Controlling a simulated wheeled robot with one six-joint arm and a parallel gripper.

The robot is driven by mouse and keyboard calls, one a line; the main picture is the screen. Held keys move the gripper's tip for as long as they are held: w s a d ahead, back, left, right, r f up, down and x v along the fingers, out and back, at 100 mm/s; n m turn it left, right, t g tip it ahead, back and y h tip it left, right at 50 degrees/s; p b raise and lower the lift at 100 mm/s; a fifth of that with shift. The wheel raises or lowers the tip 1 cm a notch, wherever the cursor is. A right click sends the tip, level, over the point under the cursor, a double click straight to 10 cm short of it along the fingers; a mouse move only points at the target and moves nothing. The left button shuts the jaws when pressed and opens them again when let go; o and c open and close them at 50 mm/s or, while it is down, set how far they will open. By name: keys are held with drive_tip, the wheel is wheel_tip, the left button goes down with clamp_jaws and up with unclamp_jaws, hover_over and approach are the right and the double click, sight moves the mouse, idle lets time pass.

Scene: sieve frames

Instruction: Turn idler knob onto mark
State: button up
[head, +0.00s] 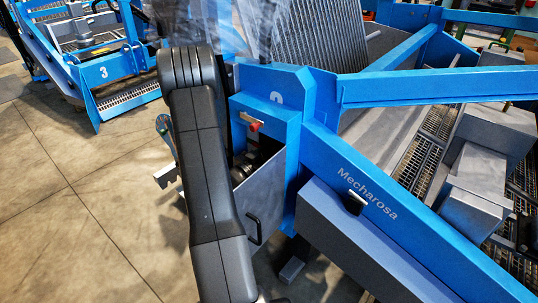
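I cannot make out the idler knob or its mark for certain. A small red-tipped handle (250,122) sits on the blue housing (268,109) of the sieve frame. Below it, dark rounded parts (242,168) show in the opening behind a grey panel (262,196). My arm crosses in front of the housing's left side. I cannot make out my gripper; it seems hidden behind the arm.
Grated trays (412,175) lie beyond. Another blue frame marked 3 (103,72) stands at the back left. The tiled floor (70,210) at left is clear.

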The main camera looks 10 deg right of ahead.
drive_tip(key=v, duration=1.4)
drive_tip(key=shift+p, duration=0.4)
drive_tip(key=shift+d, duration=0.15)
drive_tip(key=x, duration=1.4)
drive_tip(key=shift+b, duration=0.4)
drive_tip(key=shift+f, duration=0.1)
